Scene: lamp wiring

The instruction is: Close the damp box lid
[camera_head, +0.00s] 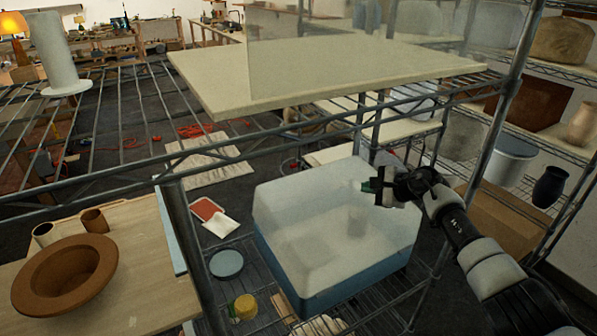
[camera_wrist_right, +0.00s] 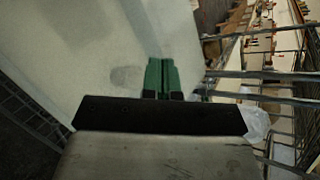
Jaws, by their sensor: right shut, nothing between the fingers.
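The damp box stands on a lower wire shelf, with a blue base (camera_head: 348,288) and a pale, translucent lid (camera_head: 300,215) over it. Along the near sides the lid sits down on the base; I cannot tell about the far edge. My right gripper (camera_head: 370,187) is at the lid's upper right part, its green fingers shut and empty. In the right wrist view the fingers (camera_wrist_right: 161,77) are together in front of the pale lid surface (camera_wrist_right: 95,60). I cannot tell whether they touch it. A dim grey patch shows on the lid near the fingers. My left gripper is not in view.
A cream board (camera_head: 320,72) lies on the upper wire shelf above the box. A shelf post (camera_head: 490,150) stands right of it. A blue-grey disc (camera_head: 226,264) and a yellow-topped jar (camera_head: 245,306) are left of the box. A brown bowl (camera_head: 65,275) sits on the wooden table.

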